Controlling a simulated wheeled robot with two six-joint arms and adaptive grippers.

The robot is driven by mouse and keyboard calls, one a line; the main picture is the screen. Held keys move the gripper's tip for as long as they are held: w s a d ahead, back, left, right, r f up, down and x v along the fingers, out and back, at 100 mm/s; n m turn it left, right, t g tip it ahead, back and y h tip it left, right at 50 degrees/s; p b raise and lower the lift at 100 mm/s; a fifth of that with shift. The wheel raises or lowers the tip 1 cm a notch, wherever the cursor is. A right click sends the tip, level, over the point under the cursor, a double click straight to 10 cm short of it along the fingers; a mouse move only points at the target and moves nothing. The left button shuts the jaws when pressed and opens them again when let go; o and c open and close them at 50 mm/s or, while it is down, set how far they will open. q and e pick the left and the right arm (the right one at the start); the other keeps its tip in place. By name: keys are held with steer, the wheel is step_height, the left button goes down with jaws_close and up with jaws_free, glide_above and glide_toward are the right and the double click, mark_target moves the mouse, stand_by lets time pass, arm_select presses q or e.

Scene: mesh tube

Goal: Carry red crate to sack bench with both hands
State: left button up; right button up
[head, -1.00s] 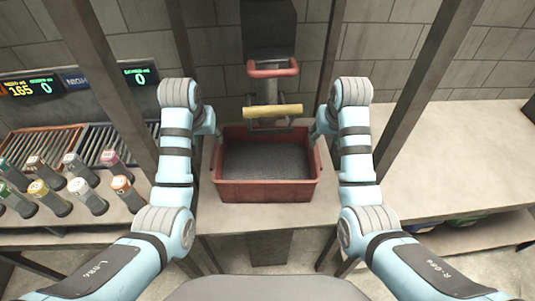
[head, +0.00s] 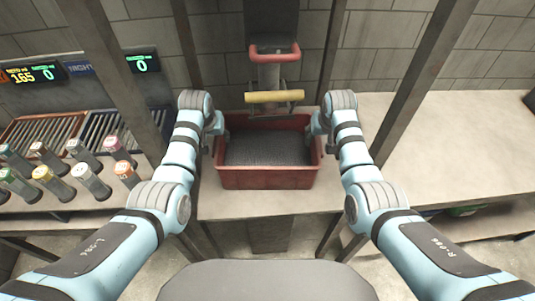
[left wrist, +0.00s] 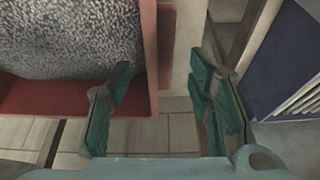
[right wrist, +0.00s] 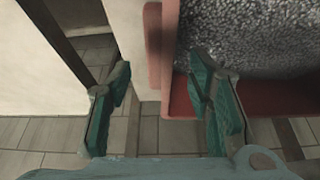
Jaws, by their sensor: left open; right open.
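The red crate (head: 268,179) sits upright on a pale bench at the centre of the head view, filled with dark grey grainy material. My left gripper (head: 219,138) is at its left wall and my right gripper (head: 317,136) at its right wall. In the left wrist view the left gripper (left wrist: 162,85) is open, one finger over the crate's inside and one outside, with the red wall (left wrist: 150,60) between them. The right wrist view shows the right gripper (right wrist: 161,85) open in the same way around the other wall (right wrist: 165,60). I cannot identify the sack bench.
A machine with a red handle (head: 274,52) and a yellow bar (head: 274,97) stands behind the crate. Upright metal posts flank it. Several capped cylinders (head: 85,175) and roller racks are at left. A wide pale bench top (head: 450,145) at right is mostly clear.

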mark_target(217, 142)
arm_select(q)
steer(key=shift+w+f, duration=0.1)
steer(key=shift+f, duration=0.55)
arm_select(e)
steer(key=shift+w+f, duration=0.15)
steer(key=shift+f, duration=0.55)
arm_select(q)
steer(key=shift+x, duration=1.4)
arm_select(e)
steer(key=shift+x, duration=1.4)
arm_select(q)
steer(key=shift+w, duration=0.1)
steer(key=shift+r, duration=0.1)
arm_select(e)
steer(key=shift+r, duration=0.1)
arm_select(q)
steer(key=shift+c, duration=1.3)
arm_select(e)
steer(key=shift+c, duration=1.3)
arm_select(q)
jaws_close()
arm_select(e)
jaws_close()
